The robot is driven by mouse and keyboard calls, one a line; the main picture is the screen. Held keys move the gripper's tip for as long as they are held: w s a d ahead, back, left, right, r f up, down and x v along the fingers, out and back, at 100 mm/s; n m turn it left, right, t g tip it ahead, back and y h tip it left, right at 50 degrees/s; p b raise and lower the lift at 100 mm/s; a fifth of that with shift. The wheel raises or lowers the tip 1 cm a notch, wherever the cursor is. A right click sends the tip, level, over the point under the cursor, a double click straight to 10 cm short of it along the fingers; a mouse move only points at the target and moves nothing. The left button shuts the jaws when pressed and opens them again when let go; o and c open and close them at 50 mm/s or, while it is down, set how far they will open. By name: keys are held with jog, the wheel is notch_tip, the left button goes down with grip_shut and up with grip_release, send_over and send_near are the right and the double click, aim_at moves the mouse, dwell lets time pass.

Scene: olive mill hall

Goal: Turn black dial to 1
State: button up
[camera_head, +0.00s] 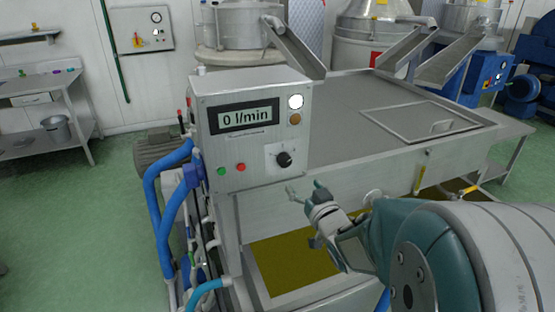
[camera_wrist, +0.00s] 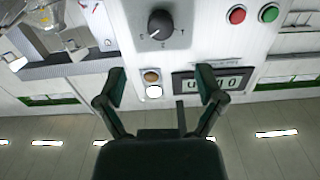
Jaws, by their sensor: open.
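The black dial (camera_head: 284,159) is on the lower right of the front of a light grey control box (camera_head: 206,145). In the wrist view the dial (camera_wrist: 160,24) is at the top centre, and the picture is upside down. A pale pointer mark shows near its lower left edge there; the small scale marks around it are too small to read. My gripper (camera_head: 304,188) is just below and right of the dial in the head view, apart from it. In the wrist view its two fingers (camera_wrist: 162,72) are spread wide with nothing between them.
The display (camera_head: 248,117) reads "0 l/min". A white lamp (camera_head: 295,101) and an amber one (camera_head: 295,118) sit beside it. Green (camera_head: 221,171) and red (camera_head: 241,167) buttons are left of the dial. A metal tank (camera_head: 350,110) stands behind; blue hoses (camera_head: 153,215) run at left.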

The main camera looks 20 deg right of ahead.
aim_at(286, 163)
jog(key=w, duration=1.1)
jog(key=shift+s, duration=0.1)
jog(key=c, duration=1.1)
